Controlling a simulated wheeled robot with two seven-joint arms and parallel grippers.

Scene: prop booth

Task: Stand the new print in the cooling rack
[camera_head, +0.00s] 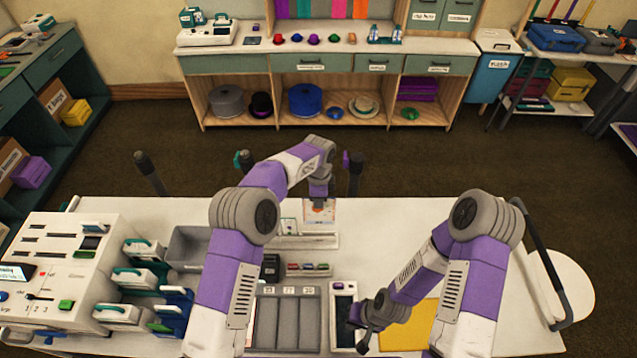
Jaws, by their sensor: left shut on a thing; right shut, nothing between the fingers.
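My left gripper (320,196) is shut on the new print (320,212), a small light sheet with an orange-tinted picture. It holds the print roughly upright near the back edge of the white table. Just below and beside the print is a low white stand (290,242), which looks like the cooling rack; I cannot tell whether the print's lower edge touches it or sits in a slot. My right gripper (358,322) is shut and empty, low at the right side of a narrow white-rimmed dark bin (343,291).
A white printer-like machine (62,262) and several teal-handled units (140,278) fill the table's left. A grey bin (187,246), a black block (270,267) and a divided grey tray (287,291) stand mid-table. A yellow mat (408,330) lies right; the table's right side (510,290) is mostly clear.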

